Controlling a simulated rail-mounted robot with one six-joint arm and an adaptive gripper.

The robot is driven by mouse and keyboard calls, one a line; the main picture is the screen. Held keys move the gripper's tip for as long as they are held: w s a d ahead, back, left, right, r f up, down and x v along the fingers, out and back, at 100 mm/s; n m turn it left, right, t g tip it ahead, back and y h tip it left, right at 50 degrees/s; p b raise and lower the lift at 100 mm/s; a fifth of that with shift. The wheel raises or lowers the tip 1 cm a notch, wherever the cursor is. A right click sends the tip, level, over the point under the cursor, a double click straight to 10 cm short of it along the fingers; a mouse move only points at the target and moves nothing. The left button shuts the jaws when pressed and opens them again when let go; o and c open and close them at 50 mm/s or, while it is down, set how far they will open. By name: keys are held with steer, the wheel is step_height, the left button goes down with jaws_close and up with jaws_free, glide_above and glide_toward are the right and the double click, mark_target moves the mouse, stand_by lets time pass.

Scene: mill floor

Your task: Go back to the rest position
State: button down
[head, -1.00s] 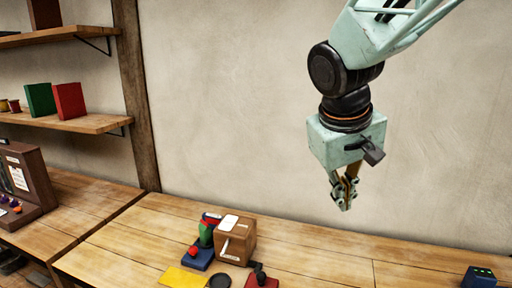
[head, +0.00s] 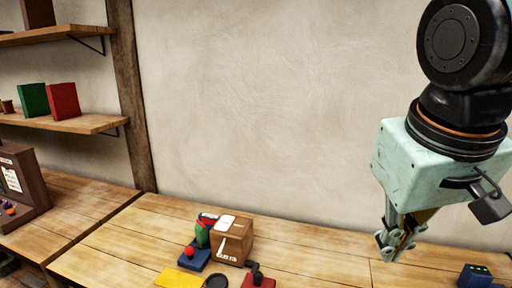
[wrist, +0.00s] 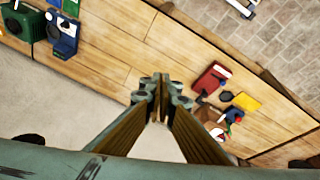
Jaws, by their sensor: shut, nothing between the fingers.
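My gripper (head: 398,240) hangs at the right of the head view, in the air above the wooden table (head: 320,262). Its fingers are together with nothing between them. In the wrist view, the closed fingertips (wrist: 162,98) point down at the table, with the wall side below. The gripper touches nothing.
On the table stand a brown box (head: 236,244), a blue base with a red ball (head: 190,254), a yellow sheet (head: 178,278) and a red block (head: 262,282). A dark blue device (head: 476,277) is at the right. Shelves (head: 70,122) hang on the left.

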steer(key=s+a+f+m+y, duration=0.1)
steer(key=s, duration=0.9)
steer(key=shift+s+f, duration=0.2)
steer(key=shift+f, duration=0.1)
